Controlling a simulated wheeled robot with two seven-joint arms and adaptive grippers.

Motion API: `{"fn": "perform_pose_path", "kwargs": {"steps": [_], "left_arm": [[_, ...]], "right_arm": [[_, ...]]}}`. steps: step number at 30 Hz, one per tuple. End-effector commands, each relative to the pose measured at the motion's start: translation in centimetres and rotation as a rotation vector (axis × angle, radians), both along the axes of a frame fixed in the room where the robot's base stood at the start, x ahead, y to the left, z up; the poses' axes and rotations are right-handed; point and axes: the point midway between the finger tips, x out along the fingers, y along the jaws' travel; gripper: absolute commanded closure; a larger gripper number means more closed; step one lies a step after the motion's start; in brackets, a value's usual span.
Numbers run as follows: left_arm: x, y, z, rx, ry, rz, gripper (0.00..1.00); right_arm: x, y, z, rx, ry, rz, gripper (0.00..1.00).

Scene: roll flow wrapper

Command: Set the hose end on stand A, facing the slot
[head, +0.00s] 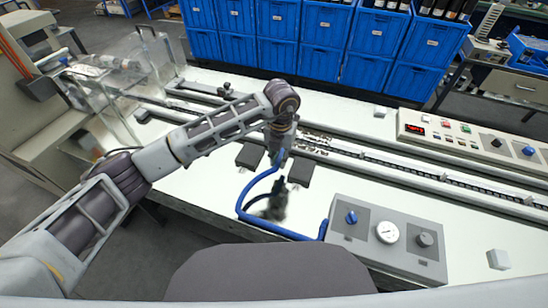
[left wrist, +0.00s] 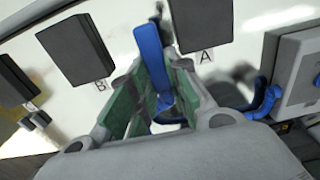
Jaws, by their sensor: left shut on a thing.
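My left gripper (head: 280,152) is shut on the blue hose end (left wrist: 149,55), above the white bench. In the left wrist view its green-padded fingers (left wrist: 152,100) close around the hose, and the hose end sticks out past them, between two dark blocks. Stand A (left wrist: 200,24), a dark block with an "A" label, is right of the hose end. Stand B (left wrist: 75,50), with a "B" label, is left of it. In the head view, the dark block nearest the control box (head: 300,172) appears to be stand A. I cannot make out the slot. My right gripper is out of view.
A rail (head: 400,165) runs along the bench behind the stands. Blue crates (head: 320,63) stand behind.

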Motion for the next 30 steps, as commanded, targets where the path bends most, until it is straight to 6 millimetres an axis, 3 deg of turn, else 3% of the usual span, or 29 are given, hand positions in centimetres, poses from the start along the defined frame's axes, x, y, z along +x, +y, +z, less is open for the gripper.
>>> {"fn": "perform_pose_path", "kwargs": {"steps": [30], "left_arm": [[-0.5, -6.2, -0.1, 0.0, -0.001, -0.001, 1.0]], "right_arm": [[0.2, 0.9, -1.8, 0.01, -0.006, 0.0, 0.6]]}}
